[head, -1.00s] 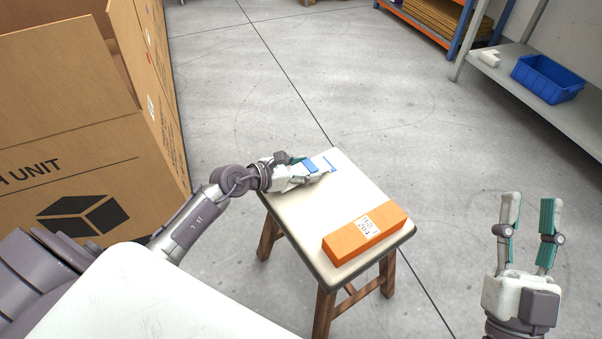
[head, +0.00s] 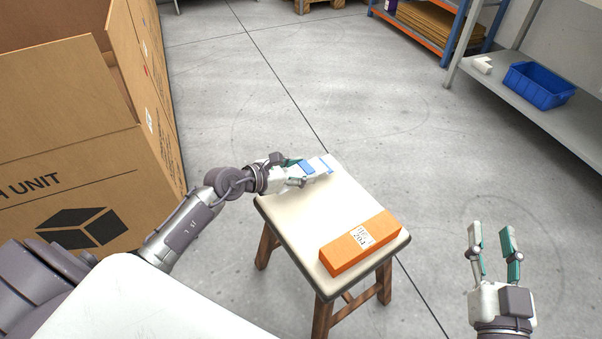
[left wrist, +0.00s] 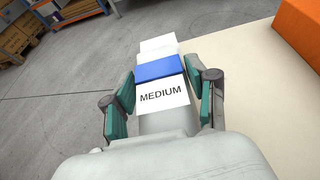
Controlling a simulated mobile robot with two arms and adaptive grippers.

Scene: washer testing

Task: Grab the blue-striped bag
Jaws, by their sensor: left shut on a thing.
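The blue-striped bag (head: 315,166) is white with a blue band. In the left wrist view the bag (left wrist: 161,70) shows a white label reading "MEDIUM" below the band. My left gripper (head: 300,172) is shut on the bag, with its green-padded fingers on both sides of it; the left wrist view shows the fingers (left wrist: 163,98) pressed on its sides. The bag is at the far left part of the stool top; I cannot tell whether it still touches the surface. My right gripper (head: 493,240) is open and empty, off to the right of the stool.
An orange box (head: 350,250) lies on the near right of the stool (head: 290,222). A large cardboard box (head: 60,170) stands at the left. A grey shelf (head: 500,80) at the right holds a blue bin (head: 540,85). The floor behind the stool is clear.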

